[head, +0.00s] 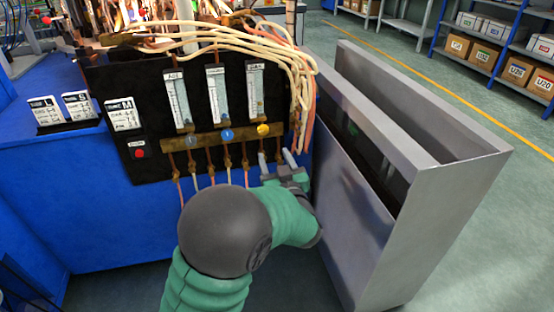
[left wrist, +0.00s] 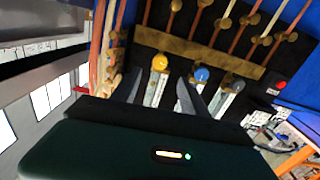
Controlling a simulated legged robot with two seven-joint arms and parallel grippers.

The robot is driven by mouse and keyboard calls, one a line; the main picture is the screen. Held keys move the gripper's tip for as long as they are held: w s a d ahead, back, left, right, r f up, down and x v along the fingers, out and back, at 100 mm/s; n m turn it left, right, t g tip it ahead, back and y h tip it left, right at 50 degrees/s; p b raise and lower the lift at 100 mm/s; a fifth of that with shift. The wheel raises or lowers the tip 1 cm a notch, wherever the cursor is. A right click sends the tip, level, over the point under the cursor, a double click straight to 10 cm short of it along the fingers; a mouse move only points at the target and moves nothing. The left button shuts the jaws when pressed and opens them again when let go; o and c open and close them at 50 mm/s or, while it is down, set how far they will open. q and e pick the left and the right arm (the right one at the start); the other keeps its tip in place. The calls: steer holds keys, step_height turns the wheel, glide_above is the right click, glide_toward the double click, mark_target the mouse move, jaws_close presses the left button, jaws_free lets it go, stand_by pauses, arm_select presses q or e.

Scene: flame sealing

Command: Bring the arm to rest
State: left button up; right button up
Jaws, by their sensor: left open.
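My left gripper (head: 277,158) is in front of the black valve panel (head: 150,92), just below the yellow knob (head: 263,129). Its two fingers are apart with nothing visible between them. In the left wrist view the open fingers (left wrist: 161,80) point toward the panel, with the yellow knob (left wrist: 160,62) beyond the gap between them. The blue knob (left wrist: 201,75) lies just right of the right finger. I cannot tell whether the fingers touch anything. My green left arm (head: 205,285) reaches up from the bottom of the head view. My right gripper is not in view.
A tall grey metal bin or cabinet (head: 430,235) stands close to the right of my arm. Pale hoses (head: 298,70) hang at the panel's right edge. The blue machine body (head: 90,215) is at left. Shelves with boxes (head: 485,55) stand far back across open floor.

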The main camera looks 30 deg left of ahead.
arm_select(q)
steer(key=s+d+f+m+g+h, duration=0.15)
steer(key=d+f+m+h, duration=0.45)
steer(key=d+f+h, duration=0.6)
steer(key=s+d+f+m+g, duration=0.1)
steer(key=s+d+f+g, duration=0.15)
steer(key=s, duration=0.45)
steer(key=s+d+f+m+g+h, duration=0.1)
steer(key=s+f+m+g, duration=0.15)
steer(key=s, duration=0.45)
steer(key=s+d+f+m+g, duration=0.1)
steer(key=s+d+f+g, duration=0.15)
steer(key=s, duration=0.55)
step_height(320, 180, up, 37)
steer(key=w+p, duration=0.1)
steer(key=p, duration=3.7)
steer(key=shift+a+r, duration=0.2)
steer(key=shift+a, duration=0.15)
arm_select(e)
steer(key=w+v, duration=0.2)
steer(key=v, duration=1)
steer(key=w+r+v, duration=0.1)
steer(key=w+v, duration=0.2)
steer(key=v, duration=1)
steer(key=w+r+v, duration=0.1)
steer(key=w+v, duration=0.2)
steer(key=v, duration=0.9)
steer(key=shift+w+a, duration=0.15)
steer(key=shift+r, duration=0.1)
